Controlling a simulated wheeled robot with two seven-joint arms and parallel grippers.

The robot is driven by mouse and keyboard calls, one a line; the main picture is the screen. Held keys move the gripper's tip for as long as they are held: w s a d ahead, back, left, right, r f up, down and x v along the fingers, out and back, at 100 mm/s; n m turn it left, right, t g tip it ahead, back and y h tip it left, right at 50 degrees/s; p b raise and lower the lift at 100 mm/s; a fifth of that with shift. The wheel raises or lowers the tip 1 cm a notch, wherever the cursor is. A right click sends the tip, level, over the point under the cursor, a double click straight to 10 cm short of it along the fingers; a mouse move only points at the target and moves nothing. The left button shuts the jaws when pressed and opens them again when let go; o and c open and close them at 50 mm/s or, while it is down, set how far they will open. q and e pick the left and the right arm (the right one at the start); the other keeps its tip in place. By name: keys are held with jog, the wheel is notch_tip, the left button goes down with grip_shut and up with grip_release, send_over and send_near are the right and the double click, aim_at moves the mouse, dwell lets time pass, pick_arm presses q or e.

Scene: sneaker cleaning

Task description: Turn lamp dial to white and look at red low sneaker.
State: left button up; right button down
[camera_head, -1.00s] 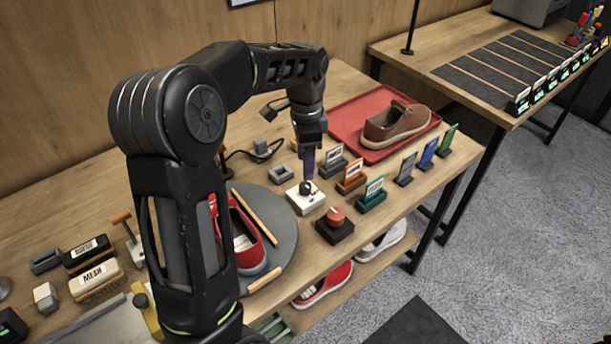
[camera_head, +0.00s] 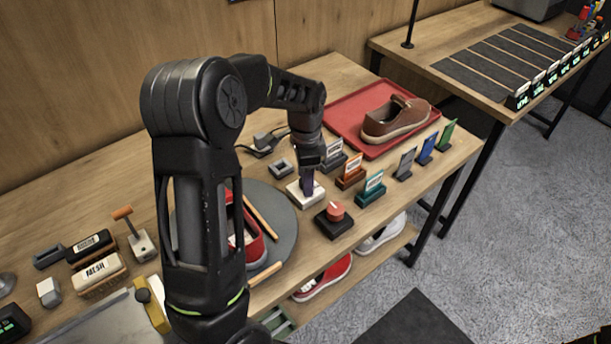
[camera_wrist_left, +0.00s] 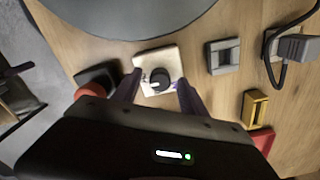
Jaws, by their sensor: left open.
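The lamp dial is a black knob (camera_wrist_left: 159,79) with a pale pointer mark on a white square base (camera_head: 294,196). My left gripper (camera_head: 307,188) is down at the dial from above. In the left wrist view its open fingers (camera_wrist_left: 160,82) stand on either side of the knob, with a gap visible around it. In the head view the fingers hide most of the knob. A red low sneaker (camera_head: 259,250) sits on the round grey turntable (camera_head: 283,222), partly hidden behind my left arm. My right gripper is not seen.
A red button on a black base (camera_head: 335,217) stands right beside the dial. Small labelled card stands (camera_head: 370,190) and a red tray (camera_head: 347,108) with a brown shoe (camera_head: 395,120) lie farther right. Brushes (camera_head: 98,271) are at left. More shoes (camera_head: 322,279) are on the lower shelf.

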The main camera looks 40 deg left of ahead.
pick_arm(q)
grip_shut()
dwell(0.4)
jog(key=shift+n, duration=0.5)
jog(key=n+b, duration=0.1)
jog(key=n, duration=0.3)
jog(key=shift+n, duration=0.3)
jog(key=n, duration=0.6)
jog(key=shift+a+r+b, duration=0.1)
jog(key=shift+b, duration=0.2)
grip_release()
